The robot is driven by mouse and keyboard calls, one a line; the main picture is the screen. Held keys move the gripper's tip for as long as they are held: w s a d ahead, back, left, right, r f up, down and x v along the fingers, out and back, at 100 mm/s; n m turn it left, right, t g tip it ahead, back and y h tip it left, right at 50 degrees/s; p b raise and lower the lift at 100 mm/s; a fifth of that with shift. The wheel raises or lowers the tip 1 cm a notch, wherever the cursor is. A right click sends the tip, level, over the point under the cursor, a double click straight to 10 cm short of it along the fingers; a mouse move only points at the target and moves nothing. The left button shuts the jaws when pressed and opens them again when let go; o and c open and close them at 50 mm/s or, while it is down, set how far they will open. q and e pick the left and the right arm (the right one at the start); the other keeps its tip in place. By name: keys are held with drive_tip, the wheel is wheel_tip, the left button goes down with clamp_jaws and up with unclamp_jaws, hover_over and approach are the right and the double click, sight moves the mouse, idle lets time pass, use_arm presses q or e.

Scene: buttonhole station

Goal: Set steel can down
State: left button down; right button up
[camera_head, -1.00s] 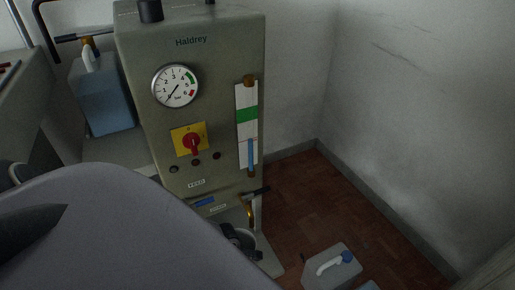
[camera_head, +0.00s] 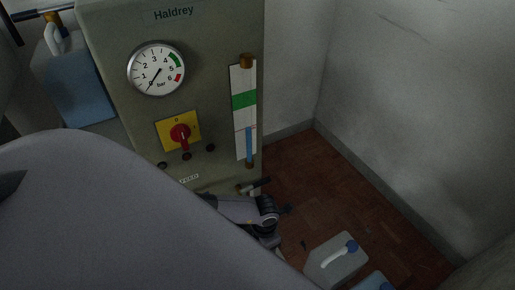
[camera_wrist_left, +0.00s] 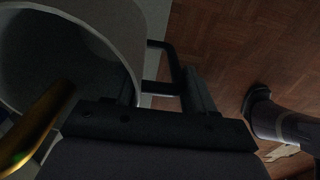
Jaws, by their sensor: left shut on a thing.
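The steel can (camera_wrist_left: 125,25) fills the upper left of the left wrist view. I look into its open, dark mouth, and its black handle (camera_wrist_left: 171,60) sticks out to the right. My left gripper (camera_wrist_left: 168,84) is shut on this handle. A brass tube (camera_wrist_left: 38,127) shows in front of the can's mouth at the lower left. In the head view, my dark left wrist and gripper (camera_head: 266,216) are low in front of the machine, and my grey arm hides the can there. My right gripper cannot be made out.
The Haldrey machine (camera_head: 215,95) stands close by, with a gauge (camera_head: 157,69), a red switch (camera_head: 180,133) and a sight tube (camera_head: 245,105). A small lever (camera_head: 255,186) sticks out below. Red-brown floor (camera_head: 310,190) is clear beside the machine.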

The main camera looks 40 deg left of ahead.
use_arm(q)
wheel_tip(320, 180, down, 7)
drive_tip(key=b, duration=0.3)
drive_tip(key=shift+f, duration=0.25)
use_arm(e)
drive_tip(key=a, duration=0.1)
drive_tip(key=a+y, duration=0.1)
drive_tip(key=w+a+y, duration=0.1)
drive_tip(key=shift+a+f+m, duration=0.15)
drive_tip(key=shift+f+m, duration=0.15)
drive_tip(key=shift+f, duration=0.1)
use_arm(q)
drive_tip(key=shift+b, duration=0.3)
drive_tip(key=shift+c, duration=1.9)
unclamp_jaws()
drive_tip(key=shift+f, duration=0.1)
use_arm(e)
drive_tip(key=shift+r, duration=0.1)
